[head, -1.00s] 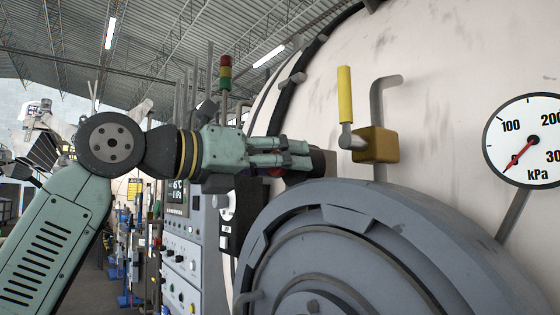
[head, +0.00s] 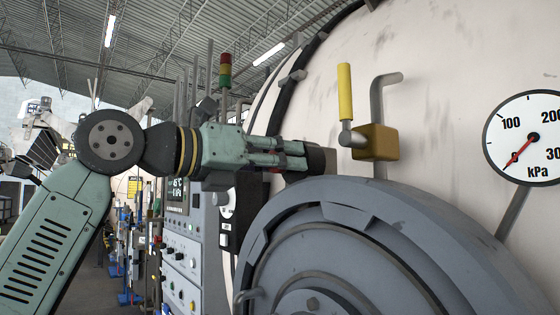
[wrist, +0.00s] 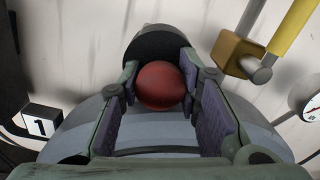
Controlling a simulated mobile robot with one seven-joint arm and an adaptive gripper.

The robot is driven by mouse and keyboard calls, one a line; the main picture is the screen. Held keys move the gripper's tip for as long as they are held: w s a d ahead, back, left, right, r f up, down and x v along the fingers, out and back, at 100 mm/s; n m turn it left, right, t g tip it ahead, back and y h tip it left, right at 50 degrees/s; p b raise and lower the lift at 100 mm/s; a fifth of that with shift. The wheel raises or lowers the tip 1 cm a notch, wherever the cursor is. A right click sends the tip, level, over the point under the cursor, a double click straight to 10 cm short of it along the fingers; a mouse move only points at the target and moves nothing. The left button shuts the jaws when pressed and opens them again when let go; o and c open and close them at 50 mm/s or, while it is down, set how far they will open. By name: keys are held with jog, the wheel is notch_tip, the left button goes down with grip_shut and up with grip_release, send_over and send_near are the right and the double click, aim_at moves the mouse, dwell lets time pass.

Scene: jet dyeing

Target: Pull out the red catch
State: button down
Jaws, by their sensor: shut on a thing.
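The red catch (wrist: 160,86) shows in the wrist view as a round red knob in front of a dark round mount (wrist: 155,42). My gripper (head: 296,156) reaches right to this mount above the round grey door (head: 345,235). In the wrist view its two purple-padded fingers stand on either side of the knob and are shut on it. In the head view the fingers hide nearly all of the catch.
A yellow-handled valve (head: 374,143) stands right of my gripper. A kPa gauge (head: 525,140) is at the far right. A control panel (head: 182,255) stands below and left of my gripper. The vessel's pale wall lies behind.

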jog(key=v, duration=0.2)
jog(key=shift+s+a, duration=0.15)
jog(key=shift+a, duration=0.1)
jog(key=c, duration=1.6)
grip_release()
jog(key=shift+o, duration=1.4)
jog(key=shift+s+a, duration=0.15)
jog(key=shift+a, duration=0.05)
jog(key=shift+o, duration=0.8)
jog(key=shift+d, duration=0.1)
